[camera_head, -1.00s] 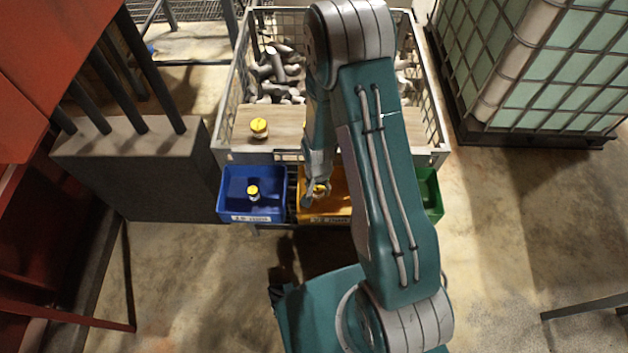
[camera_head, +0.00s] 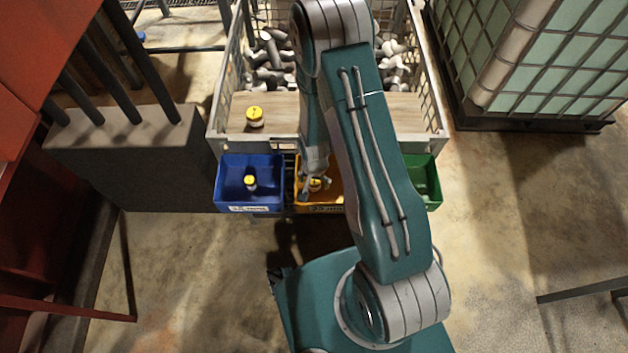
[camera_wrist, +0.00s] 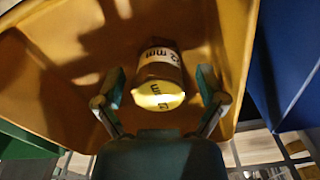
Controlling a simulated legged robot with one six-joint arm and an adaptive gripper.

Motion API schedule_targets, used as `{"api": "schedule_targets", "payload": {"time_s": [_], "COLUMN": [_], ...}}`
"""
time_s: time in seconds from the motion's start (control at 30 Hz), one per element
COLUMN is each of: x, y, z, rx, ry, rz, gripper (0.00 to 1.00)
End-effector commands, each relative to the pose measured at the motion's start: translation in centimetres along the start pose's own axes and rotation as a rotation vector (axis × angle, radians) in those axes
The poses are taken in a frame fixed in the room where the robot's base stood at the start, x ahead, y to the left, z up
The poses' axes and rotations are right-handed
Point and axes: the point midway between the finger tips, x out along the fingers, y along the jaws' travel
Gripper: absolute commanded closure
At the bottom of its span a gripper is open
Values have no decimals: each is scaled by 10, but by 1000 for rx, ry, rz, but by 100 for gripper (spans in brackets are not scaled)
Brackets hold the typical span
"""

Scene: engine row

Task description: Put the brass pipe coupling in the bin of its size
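A yellow-capped coupling (camera_wrist: 160,85) with a pale band that seems to read 22 mm is inside the yellow bin (camera_wrist: 55,75), its cap towards the wrist camera. My gripper (camera_wrist: 160,100) is open, with one finger on each side of it and a small gap on both sides. In the head view my gripper (camera_head: 315,190) reaches down into the yellow bin (camera_head: 338,180), partly hidden by my arm. The blue bin (camera_head: 226,180) stands left of it and holds another yellow-capped piece (camera_head: 250,182). The green bin (camera_head: 428,178) stands to the right, partly hidden.
A third yellow-capped piece (camera_head: 255,117) stands on a wooden board (camera_head: 290,108) in the mesh crate (camera_head: 214,112) behind the bins. Grey fittings (camera_head: 270,55) lie behind the board. A grey block (camera_head: 125,160) stands left, a caged tank (camera_head: 540,60) right.

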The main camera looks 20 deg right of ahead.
Motion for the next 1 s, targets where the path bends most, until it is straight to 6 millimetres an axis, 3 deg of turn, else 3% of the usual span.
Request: {"api": "schedule_targets", "payload": {"time_s": [0.37, 1.0], "x": [-10, -110], "y": [0, 0], "z": [-1, -1], "rx": [0, 0], "ry": [2, 2], "rz": [-2, -1], "gripper": [9, 9]}}
